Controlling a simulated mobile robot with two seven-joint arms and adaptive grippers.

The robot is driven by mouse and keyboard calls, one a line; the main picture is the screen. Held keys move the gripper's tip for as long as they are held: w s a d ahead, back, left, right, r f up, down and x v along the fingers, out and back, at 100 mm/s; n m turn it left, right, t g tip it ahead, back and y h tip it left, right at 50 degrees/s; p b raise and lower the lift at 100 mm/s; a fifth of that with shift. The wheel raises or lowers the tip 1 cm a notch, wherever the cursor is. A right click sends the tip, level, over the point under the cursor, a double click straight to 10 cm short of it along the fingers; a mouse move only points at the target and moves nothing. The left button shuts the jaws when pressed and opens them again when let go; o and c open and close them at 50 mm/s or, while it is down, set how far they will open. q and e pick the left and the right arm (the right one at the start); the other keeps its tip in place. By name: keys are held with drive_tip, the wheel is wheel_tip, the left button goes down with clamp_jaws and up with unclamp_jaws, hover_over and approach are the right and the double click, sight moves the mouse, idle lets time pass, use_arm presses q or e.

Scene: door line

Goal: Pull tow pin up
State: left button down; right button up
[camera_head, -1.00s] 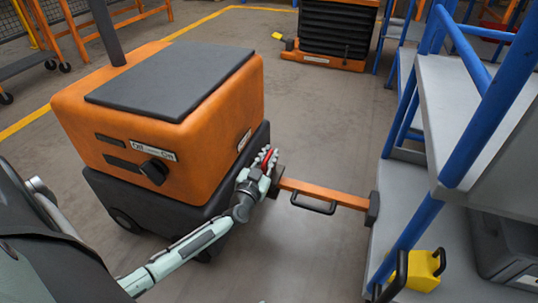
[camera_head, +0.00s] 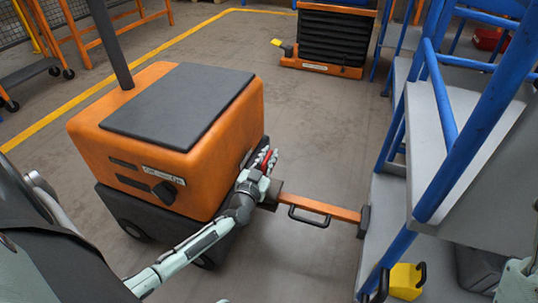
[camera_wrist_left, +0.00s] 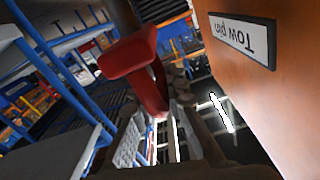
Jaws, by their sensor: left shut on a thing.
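The orange tow tug (camera_head: 165,150) with a dark top stands left of centre in the head view. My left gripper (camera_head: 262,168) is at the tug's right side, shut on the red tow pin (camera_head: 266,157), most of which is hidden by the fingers. In the left wrist view the pin's red handle (camera_wrist_left: 135,62) is large and close, beside the orange panel with an upside-down "Tow pin" label (camera_wrist_left: 243,38). The orange tow bar (camera_head: 320,205) runs right from the pin area. I cannot tell how high the pin stands.
Blue-railed grey steps (camera_head: 445,130) stand at the right, near the bar's far end. A yellow box (camera_head: 406,281) sits at the lower right. An orange and black lift unit (camera_head: 330,38) is at the back. The floor between it and the tug is clear.

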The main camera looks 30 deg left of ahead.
use_arm(q)
drive_tip(key=c, duration=1.6)
unclamp_jaws()
drive_tip(key=shift+s+a, duration=0.1)
drive_tip(key=shift+a, duration=0.1)
drive_tip(key=shift+d, duration=0.1)
drive_tip(key=v, duration=1.2)
